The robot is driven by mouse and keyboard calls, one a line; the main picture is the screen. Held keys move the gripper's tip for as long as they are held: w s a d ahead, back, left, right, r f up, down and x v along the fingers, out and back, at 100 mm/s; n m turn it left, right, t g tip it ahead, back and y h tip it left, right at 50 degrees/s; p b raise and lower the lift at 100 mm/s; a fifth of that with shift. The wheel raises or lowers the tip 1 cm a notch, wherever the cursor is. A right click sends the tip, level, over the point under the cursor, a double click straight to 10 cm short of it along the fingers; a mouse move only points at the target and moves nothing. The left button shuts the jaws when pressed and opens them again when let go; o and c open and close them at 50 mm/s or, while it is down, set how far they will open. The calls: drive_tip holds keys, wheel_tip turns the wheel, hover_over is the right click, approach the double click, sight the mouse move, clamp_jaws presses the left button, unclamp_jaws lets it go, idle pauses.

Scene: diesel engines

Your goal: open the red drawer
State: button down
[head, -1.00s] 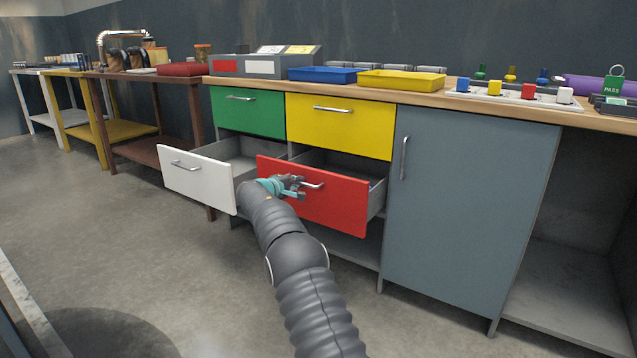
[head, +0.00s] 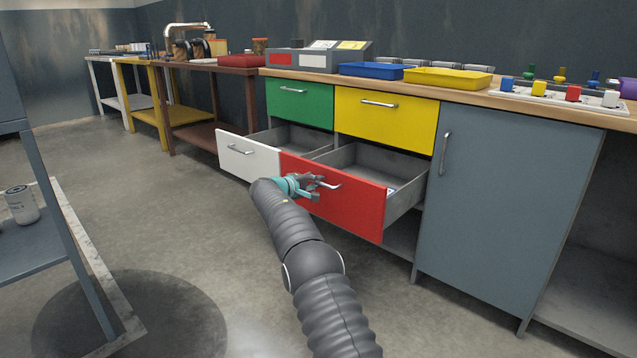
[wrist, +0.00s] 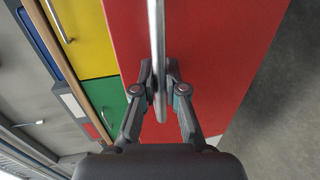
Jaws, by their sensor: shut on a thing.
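The red drawer (head: 345,205) is pulled well out of the workbench, with its grey inside showing. Its front also fills much of the wrist view (wrist: 225,50). My gripper (head: 312,187) is at the drawer's metal handle (head: 330,184). In the wrist view my gripper's two fingers (wrist: 160,85) sit on either side of the handle bar (wrist: 157,40) and are shut on it. A small pale item lies inside the drawer near its right wall, too small to make out.
The white drawer (head: 247,157) beside it on the left is also out. The green drawer (head: 300,104) and yellow drawer (head: 385,118) above are shut. A grey cabinet door (head: 500,200) is at right. A grey shelf rack (head: 65,235) stands at left; floor between is clear.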

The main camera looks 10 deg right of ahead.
drive_tip(key=shift+a, duration=0.2)
drive_tip(key=c, duration=1.2)
unclamp_jaws()
drive_tip(key=shift+d, duration=0.1)
drive_tip(key=v, duration=1.2)
drive_tip(key=shift+f, duration=0.1)
